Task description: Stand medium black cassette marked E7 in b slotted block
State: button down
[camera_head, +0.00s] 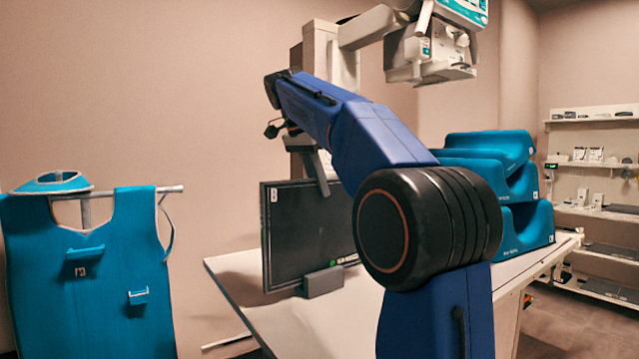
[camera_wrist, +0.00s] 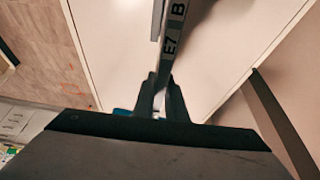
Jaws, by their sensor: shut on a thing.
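The black cassette (camera_head: 310,225) stands upright over the white table in the head view, a pale letter B at its top left corner. In the wrist view its thin edge (camera_wrist: 173,38) shows the marks E7 and B. My gripper (camera_wrist: 162,98) is shut on this edge; in the head view it is at the cassette's top, partly hidden by my arm. A small grey block (camera_head: 323,281) sits at the cassette's lower edge and covers part of it. I cannot tell whether the cassette is seated in a slot, nor read a mark on the block.
The white table (camera_head: 240,280) has free room left and in front of the block. Blue-green curved cushions (camera_head: 525,232) are stacked at its right. A blue-green apron (camera_head: 85,270) hangs on a stand at left. White imaging equipment (camera_head: 430,45) hangs above; shelves (camera_head: 595,165) stand far right.

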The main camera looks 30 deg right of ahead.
jog(key=shift+f, duration=0.6)
jog(key=c, duration=1.7)
grip_release()
